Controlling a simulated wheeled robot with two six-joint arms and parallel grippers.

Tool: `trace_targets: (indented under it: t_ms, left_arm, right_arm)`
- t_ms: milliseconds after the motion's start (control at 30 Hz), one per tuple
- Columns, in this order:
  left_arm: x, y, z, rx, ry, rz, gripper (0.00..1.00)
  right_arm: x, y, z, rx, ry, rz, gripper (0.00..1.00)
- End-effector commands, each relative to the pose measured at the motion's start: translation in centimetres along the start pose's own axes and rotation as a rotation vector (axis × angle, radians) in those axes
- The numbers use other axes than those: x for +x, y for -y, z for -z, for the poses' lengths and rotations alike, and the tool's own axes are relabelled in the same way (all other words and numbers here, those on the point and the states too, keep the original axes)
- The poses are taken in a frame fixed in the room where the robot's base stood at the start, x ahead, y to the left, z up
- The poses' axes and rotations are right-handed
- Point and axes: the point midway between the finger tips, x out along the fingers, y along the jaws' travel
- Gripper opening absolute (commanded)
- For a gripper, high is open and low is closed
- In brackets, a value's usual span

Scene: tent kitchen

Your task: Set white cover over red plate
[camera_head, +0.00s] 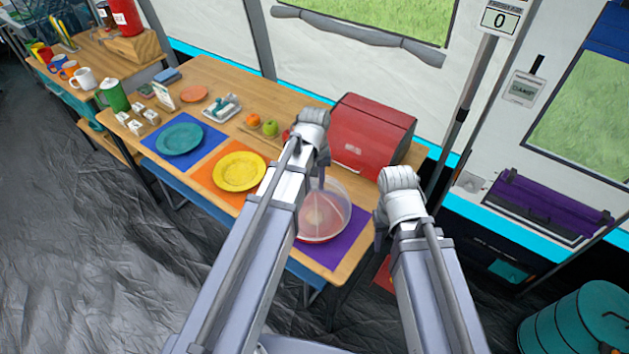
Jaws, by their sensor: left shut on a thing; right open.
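The white cover (336,203) is a see-through dome at the right end of the table. The red plate (318,239) shows beneath and through it, on a purple mat (343,245). I cannot tell whether the cover's rim touches the plate or hangs just above it. My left gripper (322,183) is shut on the top of the cover, and its arm hides the cover's left side. My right gripper (379,240) is open and empty, pointing down to the right of the cover, beside the table's right end.
A red box (371,130) stands behind the cover. A yellow plate (239,171) on an orange mat and a teal plate (180,138) on a blue mat lie to the left. Apples (269,128) sit near the back edge. A teal drum (580,322) stands at lower right.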

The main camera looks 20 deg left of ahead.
Motion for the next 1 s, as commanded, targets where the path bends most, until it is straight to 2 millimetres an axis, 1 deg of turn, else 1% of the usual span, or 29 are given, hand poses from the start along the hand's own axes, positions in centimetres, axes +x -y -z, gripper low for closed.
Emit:
trace_targets:
  t_ms: [467,1000]
  left_arm:
    - [0.1,0.0,0.0,0.0,0.0,0.0,0.0]
    - [1.6,0.0,0.0,0.0,0.0,0.0,0.0]
  right_arm:
    - [0.1,0.0,0.0,0.0,0.0,0.0,0.5]
    - [1.6,0.2,0.1,0.0,0.0,0.0,0.5]
